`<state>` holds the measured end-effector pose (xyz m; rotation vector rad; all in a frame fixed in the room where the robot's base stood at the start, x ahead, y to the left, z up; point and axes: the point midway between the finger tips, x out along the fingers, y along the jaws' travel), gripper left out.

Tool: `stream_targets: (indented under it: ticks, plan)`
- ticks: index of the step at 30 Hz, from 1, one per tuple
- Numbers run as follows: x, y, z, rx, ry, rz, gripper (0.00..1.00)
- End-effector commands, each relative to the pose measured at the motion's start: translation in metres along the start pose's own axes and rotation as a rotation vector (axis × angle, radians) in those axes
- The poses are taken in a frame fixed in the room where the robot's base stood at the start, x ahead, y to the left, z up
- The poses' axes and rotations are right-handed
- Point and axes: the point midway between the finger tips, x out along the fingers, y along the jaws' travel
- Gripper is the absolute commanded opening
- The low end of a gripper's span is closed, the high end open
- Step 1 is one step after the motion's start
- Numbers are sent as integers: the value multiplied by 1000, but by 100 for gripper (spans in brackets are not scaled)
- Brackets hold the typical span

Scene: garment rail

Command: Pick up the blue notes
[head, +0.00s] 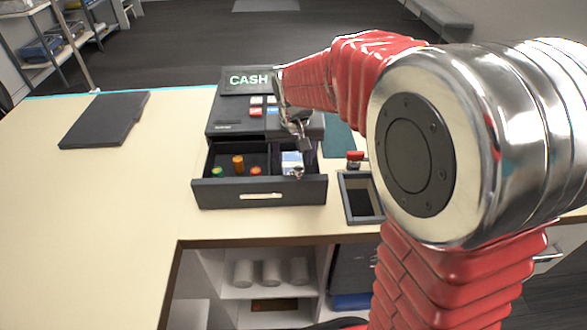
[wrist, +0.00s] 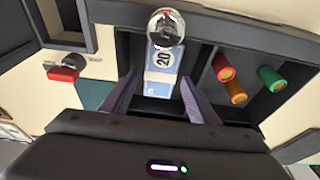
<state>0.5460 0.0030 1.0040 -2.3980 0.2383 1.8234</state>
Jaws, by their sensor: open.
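The blue notes (head: 292,158) lie in the right compartment of the open cash drawer (head: 260,195). They also show in the wrist view (wrist: 159,84), marked "20", with a shiny round metal piece (wrist: 166,27) over one end. My gripper (head: 298,150) is above that compartment in the head view. In the wrist view its two fingers (wrist: 155,105) are spread, one on each side of the notes, and nothing is held. Whether the fingertips are down at the height of the notes I cannot tell.
Green, orange and red coin rolls (head: 238,163) stand in the drawer's left compartment. The cash register (head: 235,115) stands behind. A dark open box (head: 362,197) and a red-topped stamp (head: 355,157) are to the right. A dark folder (head: 104,120) lies left; the counter around it is clear.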

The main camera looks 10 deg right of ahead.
Motion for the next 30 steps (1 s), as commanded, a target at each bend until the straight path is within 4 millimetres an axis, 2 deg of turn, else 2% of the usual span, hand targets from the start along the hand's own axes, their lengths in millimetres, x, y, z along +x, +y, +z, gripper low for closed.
stream_targets:
  ticks: [4,9,25,30]
  plan:
    - [22,-1,1,-1,-3,1,55]
    - [33,-1,0,-1,-1,0,55]
    - [33,-2,0,-1,0,0,55]
    - [33,-2,0,-1,0,0,43]
